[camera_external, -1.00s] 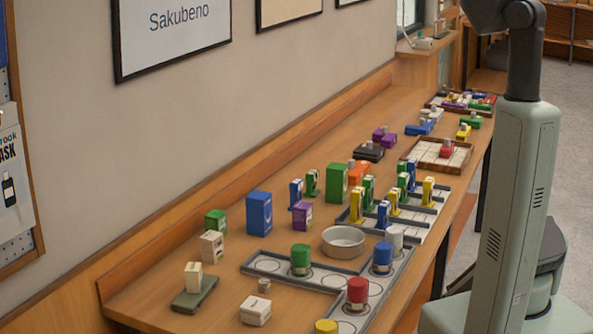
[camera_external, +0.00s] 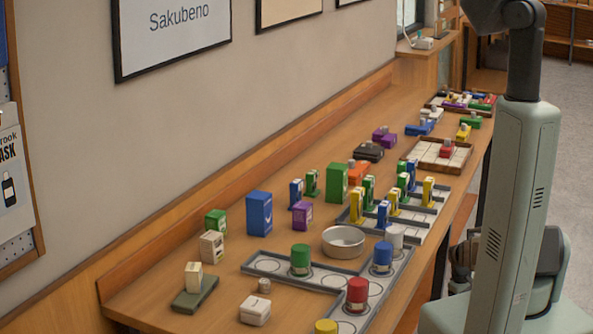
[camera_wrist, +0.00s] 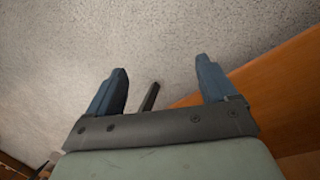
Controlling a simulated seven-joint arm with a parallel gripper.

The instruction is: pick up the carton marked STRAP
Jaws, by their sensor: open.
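Several cartons stand on the wooden counter in the external view: a tall blue carton (camera_external: 259,213), a green carton (camera_external: 337,182), a smaller green carton (camera_external: 215,222), a purple carton (camera_external: 302,215), a cream carton (camera_external: 211,246) and a white carton (camera_external: 255,310) lying low. A small cream carton (camera_external: 194,275) stands on a dark green block. Their lettering is too small to read, so I cannot tell which is marked STRAP. My gripper (camera_wrist: 160,69) is open and empty in the wrist view, over the grey floor beside an orange-brown wooden edge. No carton shows there.
A grey tray (camera_external: 265,265) with round spots holds coloured cylinders at the counter's front. A round metal bowl (camera_external: 344,241) stands behind it. Further back are a tray with tall coloured pieces and a wooden tray (camera_external: 411,158). The wall bounds the left side.

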